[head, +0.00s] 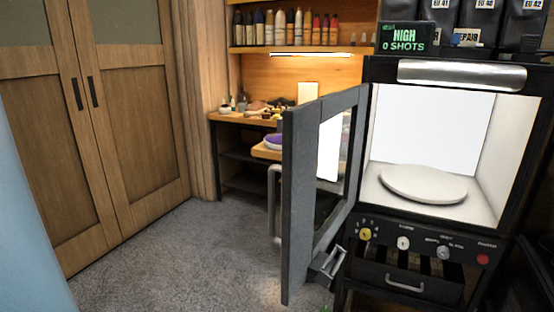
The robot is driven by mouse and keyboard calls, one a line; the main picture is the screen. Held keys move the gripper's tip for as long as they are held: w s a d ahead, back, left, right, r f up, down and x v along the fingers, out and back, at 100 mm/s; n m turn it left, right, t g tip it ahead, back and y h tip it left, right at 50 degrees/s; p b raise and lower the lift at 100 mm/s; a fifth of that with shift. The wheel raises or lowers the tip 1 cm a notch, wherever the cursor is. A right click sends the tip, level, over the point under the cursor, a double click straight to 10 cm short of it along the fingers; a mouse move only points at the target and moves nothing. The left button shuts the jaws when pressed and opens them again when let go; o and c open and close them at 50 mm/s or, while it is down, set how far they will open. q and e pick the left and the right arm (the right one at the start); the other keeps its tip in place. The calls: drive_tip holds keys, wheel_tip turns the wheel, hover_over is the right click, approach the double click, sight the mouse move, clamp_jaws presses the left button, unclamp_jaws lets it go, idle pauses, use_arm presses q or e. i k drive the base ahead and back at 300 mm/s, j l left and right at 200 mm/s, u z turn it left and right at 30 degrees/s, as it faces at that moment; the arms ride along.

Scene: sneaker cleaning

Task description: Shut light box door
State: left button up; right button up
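The light box (375,130) stands at the right, with a brightly lit white interior and a round white turntable (423,184) that looks empty. Its dark grey framed door (296,205) is hinged on the box's left side and stands wide open, swung out towards me. A window in the door shows the room behind. A pale bar handle (273,205) shows on the door's outer, left side. Neither of my grippers can be made out in this view.
A control panel with knobs (403,243) and a drawer handle (404,283) sits below the box opening. A small angular metal part (326,264) shows by the door's lower edge; I cannot tell what it is. Carpet (185,255) left of the door is clear, before wooden cabinet doors (130,120).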

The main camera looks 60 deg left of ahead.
sight(302, 254)
drive_tip(key=j+u, duration=0.2)
drive_tip(key=j, duration=0.3)
drive_tip(key=i+j+u, duration=0.15)
drive_tip(key=j, duration=0.3)
drive_tip(key=i+j+u, duration=0.2)
drive_tip(key=j, duration=0.25)
drive_tip(key=k, duration=0.05)
